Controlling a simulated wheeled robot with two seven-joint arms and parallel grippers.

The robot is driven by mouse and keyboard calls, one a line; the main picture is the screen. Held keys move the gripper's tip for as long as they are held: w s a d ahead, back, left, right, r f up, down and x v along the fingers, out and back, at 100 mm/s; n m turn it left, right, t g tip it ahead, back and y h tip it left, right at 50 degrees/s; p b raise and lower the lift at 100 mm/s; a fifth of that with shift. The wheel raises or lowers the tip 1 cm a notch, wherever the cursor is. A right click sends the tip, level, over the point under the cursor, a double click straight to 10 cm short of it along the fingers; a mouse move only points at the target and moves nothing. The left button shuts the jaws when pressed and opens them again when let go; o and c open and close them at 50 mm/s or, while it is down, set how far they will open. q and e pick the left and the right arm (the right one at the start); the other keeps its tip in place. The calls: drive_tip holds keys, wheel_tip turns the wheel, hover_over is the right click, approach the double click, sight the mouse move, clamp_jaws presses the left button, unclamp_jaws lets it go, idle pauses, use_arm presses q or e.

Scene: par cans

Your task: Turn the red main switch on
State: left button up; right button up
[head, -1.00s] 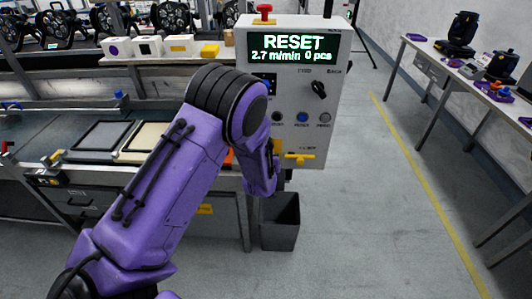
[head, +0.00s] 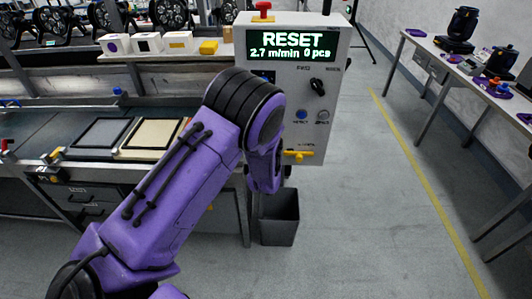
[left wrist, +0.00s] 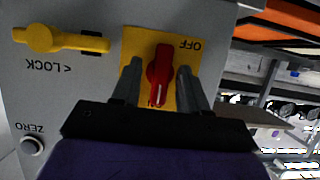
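The red main switch (left wrist: 160,76) shows in the left wrist view, a red knob with a white line on a yellow plate (left wrist: 132,45) lettered OFF. The lettering appears upside down, and the white line points toward the lower edge of the picture. My left gripper (left wrist: 159,66) is open, with one finger on each side of the knob and a visible gap to each. In the head view my left arm covers the switch and gripper at the left side of the grey control box (head: 334,110). My right gripper is not in view.
The box has a RESET display (head: 292,46), a black knob (head: 317,86), a blue button (head: 302,114) and a yellow lever (head: 298,154), also seen close in the left wrist view (left wrist: 55,39). A red mushroom button (head: 263,8) is on top. A dark bin (head: 279,218) stands below.

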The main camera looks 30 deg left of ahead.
use_arm(q)
drive_tip(key=b+v, duration=0.1)
drive_tip(key=v, duration=0.9)
drive_tip(key=shift+s+b, duration=0.2)
drive_tip(key=shift+b, duration=0.1)
drive_tip(key=shift+d+r, duration=0.15)
